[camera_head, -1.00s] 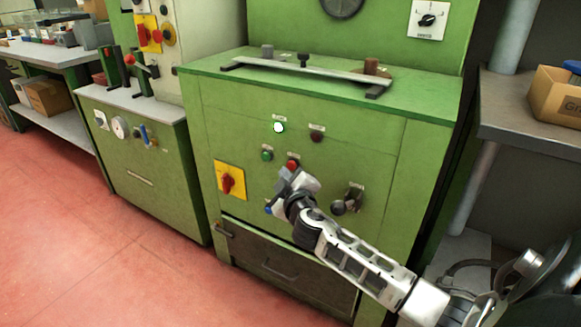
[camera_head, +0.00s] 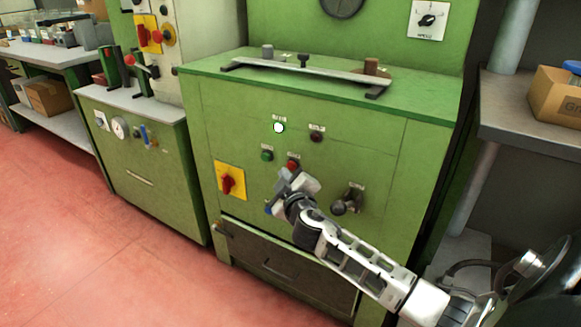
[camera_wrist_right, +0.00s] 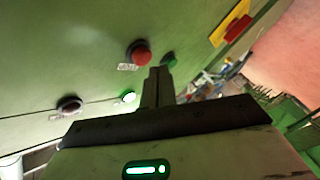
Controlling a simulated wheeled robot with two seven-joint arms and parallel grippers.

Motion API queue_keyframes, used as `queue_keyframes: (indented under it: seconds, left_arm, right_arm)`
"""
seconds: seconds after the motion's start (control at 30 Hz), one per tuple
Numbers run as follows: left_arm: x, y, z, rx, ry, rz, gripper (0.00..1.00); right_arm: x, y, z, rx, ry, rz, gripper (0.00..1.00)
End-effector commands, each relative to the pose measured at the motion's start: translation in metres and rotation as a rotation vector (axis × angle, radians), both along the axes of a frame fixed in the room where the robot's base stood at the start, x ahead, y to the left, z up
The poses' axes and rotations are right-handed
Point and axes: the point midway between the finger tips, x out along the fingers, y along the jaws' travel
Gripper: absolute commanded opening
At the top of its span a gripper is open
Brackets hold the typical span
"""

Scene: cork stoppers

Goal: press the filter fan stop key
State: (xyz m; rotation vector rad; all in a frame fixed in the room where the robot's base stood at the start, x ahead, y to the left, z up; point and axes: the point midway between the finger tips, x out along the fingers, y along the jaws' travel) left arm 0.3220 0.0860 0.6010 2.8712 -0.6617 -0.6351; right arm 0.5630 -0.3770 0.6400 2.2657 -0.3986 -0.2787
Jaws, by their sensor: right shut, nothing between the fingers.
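A red push button (camera_head: 292,164) is on the front of the green cabinet, with a green push button (camera_head: 267,155) to its left. Their small labels are too blurred to read, so I cannot confirm which is the fan stop key. My right gripper (camera_head: 283,180) is shut and empty, just below the red button in the head view. In the right wrist view, the shut fingers (camera_wrist_right: 158,72) lie close to the red button (camera_wrist_right: 138,53) and the green button (camera_wrist_right: 168,60). I cannot tell whether they touch the panel. My left gripper is out of view.
Above the buttons are a lit lamp (camera_head: 278,127) and a dark red lamp (camera_head: 316,137). A red rotary switch on a yellow plate (camera_head: 230,180) is at the left. A dark knob (camera_head: 347,202) is right of my gripper. A drawer (camera_head: 280,268) is below.

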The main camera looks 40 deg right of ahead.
Motion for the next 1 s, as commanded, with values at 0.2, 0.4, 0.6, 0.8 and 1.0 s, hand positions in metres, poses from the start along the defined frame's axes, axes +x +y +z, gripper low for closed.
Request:
queue_keyframes:
  seconds: [0.2, 0.4, 0.6, 0.8, 1.0]
  left_arm:
    - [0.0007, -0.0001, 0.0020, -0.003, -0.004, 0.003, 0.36]
    - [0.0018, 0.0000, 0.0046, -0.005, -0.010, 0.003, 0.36]
    - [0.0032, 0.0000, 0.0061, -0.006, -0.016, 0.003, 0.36]
    - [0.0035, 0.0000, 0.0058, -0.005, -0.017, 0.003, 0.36]
    - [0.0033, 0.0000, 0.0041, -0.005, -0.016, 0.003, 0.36]
  right_arm:
    - [0.0000, 0.0001, -0.0001, 0.000, 0.000, 0.000, 0.00]
    - [0.0000, 0.0000, 0.0000, 0.000, 0.000, 0.000, 0.00]
    - [0.0000, 0.0001, 0.0001, 0.000, 0.000, 0.000, 0.00]
    - [0.0007, -0.0018, -0.0001, 0.001, 0.000, -0.001, 0.00]
    - [0.0032, -0.0073, -0.0001, 0.000, -0.001, 0.001, 0.00]
